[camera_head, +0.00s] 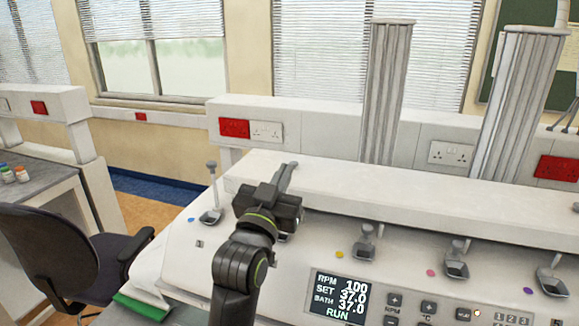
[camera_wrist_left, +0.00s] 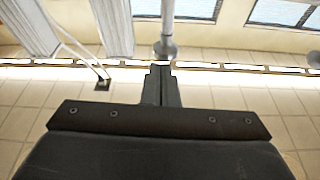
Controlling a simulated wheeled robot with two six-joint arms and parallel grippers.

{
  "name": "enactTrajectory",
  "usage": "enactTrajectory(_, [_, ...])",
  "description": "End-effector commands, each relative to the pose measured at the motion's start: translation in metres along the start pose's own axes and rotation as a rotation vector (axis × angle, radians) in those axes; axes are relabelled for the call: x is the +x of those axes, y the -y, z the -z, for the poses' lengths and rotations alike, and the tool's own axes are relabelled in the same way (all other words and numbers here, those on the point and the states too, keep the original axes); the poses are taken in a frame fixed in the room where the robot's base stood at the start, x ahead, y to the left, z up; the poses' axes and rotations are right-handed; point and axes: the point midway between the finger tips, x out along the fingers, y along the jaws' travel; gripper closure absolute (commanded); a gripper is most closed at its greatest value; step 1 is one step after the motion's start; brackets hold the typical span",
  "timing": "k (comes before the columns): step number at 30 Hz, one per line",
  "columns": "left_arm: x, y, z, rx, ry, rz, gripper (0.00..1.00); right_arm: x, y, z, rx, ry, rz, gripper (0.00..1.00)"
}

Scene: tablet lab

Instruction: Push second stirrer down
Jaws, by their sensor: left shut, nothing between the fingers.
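Several stirrers line the sloped front of the white apparatus. The leftmost stirrer (camera_head: 211,184) has its rod standing up with a small knob on top. The second stirrer is largely hidden behind my left gripper (camera_head: 288,172); part of its grey base shows under the wrist. The gripper is shut and empty, its fingers pointing up and away from me. In the left wrist view the closed fingertips (camera_wrist_left: 160,75) are right below a grey knob on a rod (camera_wrist_left: 166,35); I cannot tell whether they touch. My right gripper is not in view.
More stirrers stand to the right: one (camera_head: 365,242), another (camera_head: 456,260) and one at the edge (camera_head: 551,277), all low. A lit display (camera_head: 340,297) with buttons sits below. A white ledge (camera_head: 420,190) runs behind. A dark chair (camera_head: 70,255) stands left.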

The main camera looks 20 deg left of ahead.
Motion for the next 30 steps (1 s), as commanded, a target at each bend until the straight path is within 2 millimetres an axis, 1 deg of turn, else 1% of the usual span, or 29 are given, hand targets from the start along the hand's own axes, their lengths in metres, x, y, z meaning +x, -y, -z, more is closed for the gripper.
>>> enactTrajectory(5, [-0.001, 0.0, -0.001, 0.001, 0.0, 0.0, 1.0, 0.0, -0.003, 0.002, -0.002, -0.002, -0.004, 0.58])
enactTrajectory(11, [-0.001, 0.0, -0.002, 0.0, 0.001, 0.0, 1.0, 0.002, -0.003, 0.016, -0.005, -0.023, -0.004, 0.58])
enactTrajectory(14, [-0.003, 0.0, -0.009, 0.0, 0.002, 0.0, 1.0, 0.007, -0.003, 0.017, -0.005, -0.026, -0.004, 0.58])
enactTrajectory(21, [-0.013, -0.003, -0.041, -0.001, 0.005, -0.002, 1.0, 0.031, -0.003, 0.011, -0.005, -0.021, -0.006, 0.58])
enactTrajectory(23, [-0.015, -0.003, -0.047, -0.001, 0.005, -0.002, 1.0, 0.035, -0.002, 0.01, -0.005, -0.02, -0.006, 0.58])
enactTrajectory(25, [-0.015, -0.003, -0.051, -0.001, 0.005, -0.002, 1.0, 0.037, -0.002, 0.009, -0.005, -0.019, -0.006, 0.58])
enactTrajectory(30, [-0.015, -0.003, -0.049, 0.0, 0.004, -0.002, 1.0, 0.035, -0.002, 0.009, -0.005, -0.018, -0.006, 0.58])
